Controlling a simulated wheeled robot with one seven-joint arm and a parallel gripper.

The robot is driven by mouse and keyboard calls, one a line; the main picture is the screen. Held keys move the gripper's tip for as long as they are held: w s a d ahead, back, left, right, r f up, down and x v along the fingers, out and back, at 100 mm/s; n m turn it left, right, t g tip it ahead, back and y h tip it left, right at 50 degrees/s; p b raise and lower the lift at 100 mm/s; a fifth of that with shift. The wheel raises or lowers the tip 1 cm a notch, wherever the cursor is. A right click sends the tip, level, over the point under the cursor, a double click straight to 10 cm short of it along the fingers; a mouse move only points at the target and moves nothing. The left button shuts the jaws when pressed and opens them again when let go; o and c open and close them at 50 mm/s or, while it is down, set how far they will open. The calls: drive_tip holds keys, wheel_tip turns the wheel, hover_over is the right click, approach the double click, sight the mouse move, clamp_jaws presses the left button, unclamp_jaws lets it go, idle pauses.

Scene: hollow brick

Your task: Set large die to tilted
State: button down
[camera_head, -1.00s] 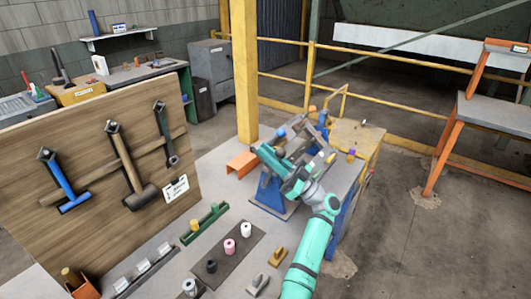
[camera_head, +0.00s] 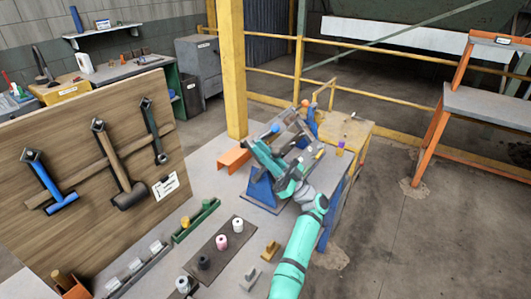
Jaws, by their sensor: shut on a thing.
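My teal arm reaches from the lower right to a blue stand (camera_head: 262,189) that carries a sloping grey frame, on the far part of the grey table. My gripper (camera_head: 262,152) is at the upper left of this frame, close against it. Its fingers are too small to make out. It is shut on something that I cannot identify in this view. A small blue ball (camera_head: 275,128) and an orange ball (camera_head: 305,103) show near the top of the frame. I cannot pick out the large die for certain; my wrist and arm cover part of the stand.
A wooden tool board (camera_head: 80,190) with hanging hammers stands at the left. Several spools stand on a dark mat (camera_head: 207,262) in front, beside a green rail (camera_head: 196,220). An orange bracket (camera_head: 234,160) lies left of the stand. A yellow post (camera_head: 231,70) rises behind.

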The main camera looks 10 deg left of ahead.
drive_tip(key=c, duration=1.8)
unclamp_jaws()
drive_tip(key=shift+s+a+r+n+g, duration=0.15)
drive_tip(key=shift+s+r+n+g, duration=0.1)
drive_tip(key=shift+s+n+g, duration=0.1)
drive_tip(key=shift+o, duration=0.2)
drive_tip(key=shift+f, duration=0.1)
drive_tip(key=shift+w, duration=0.1)
drive_tip(key=v, duration=1.1)
